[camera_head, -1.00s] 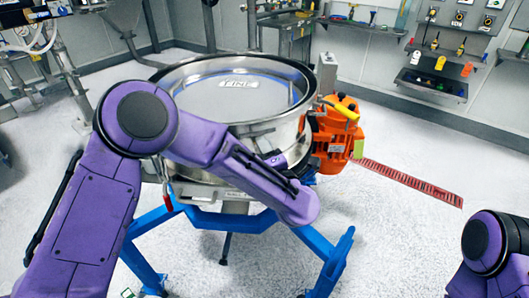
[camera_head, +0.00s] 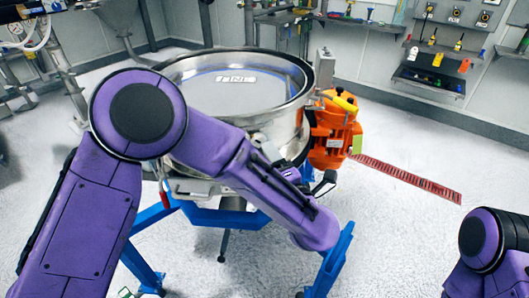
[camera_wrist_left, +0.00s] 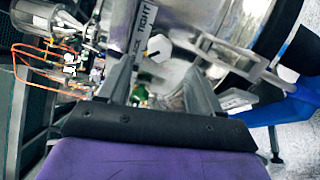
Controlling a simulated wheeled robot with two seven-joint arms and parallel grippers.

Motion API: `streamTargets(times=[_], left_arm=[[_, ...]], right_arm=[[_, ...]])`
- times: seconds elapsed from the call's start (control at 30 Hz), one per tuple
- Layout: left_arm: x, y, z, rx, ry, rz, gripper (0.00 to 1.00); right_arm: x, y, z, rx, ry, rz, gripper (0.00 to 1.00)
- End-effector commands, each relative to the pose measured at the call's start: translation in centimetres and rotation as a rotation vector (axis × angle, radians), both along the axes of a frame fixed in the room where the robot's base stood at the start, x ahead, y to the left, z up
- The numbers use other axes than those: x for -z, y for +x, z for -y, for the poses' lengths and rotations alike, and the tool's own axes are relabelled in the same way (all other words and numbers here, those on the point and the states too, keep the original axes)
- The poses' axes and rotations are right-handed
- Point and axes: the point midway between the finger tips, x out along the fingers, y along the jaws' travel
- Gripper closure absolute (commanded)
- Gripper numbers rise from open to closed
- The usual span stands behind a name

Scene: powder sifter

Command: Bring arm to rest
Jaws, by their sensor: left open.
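My left arm (camera_head: 215,150), purple with black joints, reaches across the front of the powder sifter, a round steel drum (camera_head: 280,130) with a lettered grey screen inside its rim. The left gripper is mostly hidden behind its arm; a dark part (camera_head: 325,183) shows right of the forearm. In the left wrist view its two fingers stand apart, with nothing held between them (camera_wrist_left: 160,75). Blurred steel sifter parts lie beyond, and a label reading "TIGHT" shows. Of my right arm, only a purple link (camera_head: 490,245) shows at the lower right; its gripper is out of frame.
An orange motor (camera_head: 332,130) with a yellow top is on the sifter's right side. The blue stand (camera_head: 335,262) spreads its legs below. A red floor strip (camera_head: 410,180) runs to the right. Open floor lies at right; tools hang on the back wall.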

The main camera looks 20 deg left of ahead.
Motion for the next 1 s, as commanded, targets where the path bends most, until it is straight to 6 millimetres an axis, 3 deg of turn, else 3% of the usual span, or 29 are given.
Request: streamTargets(times=[0.1,0.3,0.7,0.83,0.87,0.9,1.0], left_arm=[[0.2,-1.7,1.4,0.002,0.001,0.001,0.35],[0.0,-2.9,2.2,-0.002,0.0,0.0,0.35],[0.0,-2.9,2.3,0.001,0.003,-0.004,0.35],[0.5,-1.6,4.3,0.149,0.109,-0.08,0.35],[1.2,-1.2,4.6,0.215,0.178,-0.122,0.35],[3.1,-0.6,4.6,0.313,0.295,-0.205,0.35],[12.2,-1.5,2.0,0.538,0.563,-0.507,0.35]], right_arm=[[0.7,0.0,0.0,0.0,0.0,0.0,0.55],[0.8,0.0,0.0,0.0,0.0,0.0,0.55],[0.8,0.0,0.0,0.0,0.0,0.0,0.55],[0.8,0.0,0.0,0.0,0.0,0.0,0.55],[0.8,0.0,0.0,0.0,0.0,0.0,0.55],[0.8,0.0,0.0,0.0,0.0,0.0,0.55],[0.8,0.0,0.0,0.0,0.0,0.0,0.55]])
